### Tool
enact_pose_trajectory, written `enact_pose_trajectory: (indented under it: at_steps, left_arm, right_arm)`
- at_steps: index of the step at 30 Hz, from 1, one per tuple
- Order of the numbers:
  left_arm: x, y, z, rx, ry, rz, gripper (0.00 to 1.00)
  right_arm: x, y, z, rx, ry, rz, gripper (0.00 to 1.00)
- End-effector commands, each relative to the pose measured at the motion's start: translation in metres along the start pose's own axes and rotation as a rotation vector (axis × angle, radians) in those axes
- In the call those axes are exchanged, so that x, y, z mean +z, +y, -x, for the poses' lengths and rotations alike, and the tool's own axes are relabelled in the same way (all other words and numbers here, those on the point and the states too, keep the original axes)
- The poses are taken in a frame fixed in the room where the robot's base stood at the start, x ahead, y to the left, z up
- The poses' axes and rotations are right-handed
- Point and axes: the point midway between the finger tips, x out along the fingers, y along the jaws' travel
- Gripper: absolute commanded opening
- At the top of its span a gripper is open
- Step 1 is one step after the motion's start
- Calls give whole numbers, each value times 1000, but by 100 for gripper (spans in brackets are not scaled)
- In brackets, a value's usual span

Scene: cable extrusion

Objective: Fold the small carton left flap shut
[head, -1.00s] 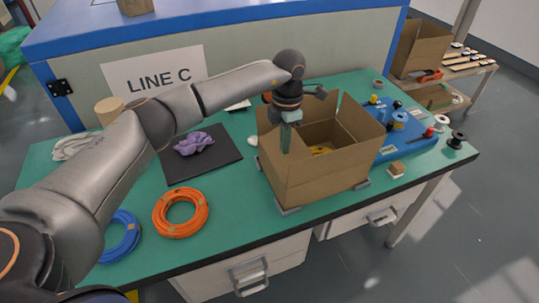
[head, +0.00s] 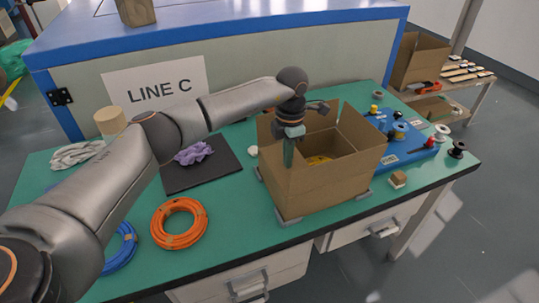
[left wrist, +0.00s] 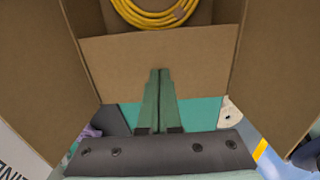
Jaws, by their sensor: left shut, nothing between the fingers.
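The small carton (head: 335,184) stands on the green table with its top open. Flaps stand up around its opening. A yellow cable coil (left wrist: 150,14) lies inside; only part of it shows. My left gripper (head: 288,166) points down at the carton's left side, its fingers shut and empty. In the left wrist view the fingertips (left wrist: 160,71) overlap a brown panel (left wrist: 112,55) on the near side of the coil, seemingly the left flap. I cannot tell whether they touch it. Taller panels stand to either side. My right gripper is not in view.
A blue board (head: 405,150) with spools and small parts lies right of the carton. A dark mat (head: 205,177) with a purple cloth (head: 193,153) lies to the left. An orange cable coil (head: 160,237) and a blue coil (head: 122,258) lie front left. A low wall stands behind.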

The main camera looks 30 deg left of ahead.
Motion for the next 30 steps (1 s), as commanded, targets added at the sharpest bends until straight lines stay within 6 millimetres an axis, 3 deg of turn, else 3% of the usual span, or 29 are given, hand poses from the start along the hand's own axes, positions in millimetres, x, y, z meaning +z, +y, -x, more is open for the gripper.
enact_pose_trajectory:
  at_steps: [8, 18, 30]
  left_arm:
    - [-1, -2, 40, -4, 7, -4, 0]
    - [-1, -1, 86, -3, 6, -3, 0]
    - [-1, -1, 87, -4, 6, -3, 0]
  right_arm:
    - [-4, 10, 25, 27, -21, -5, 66]
    - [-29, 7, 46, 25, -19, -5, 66]
    - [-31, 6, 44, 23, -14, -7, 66]
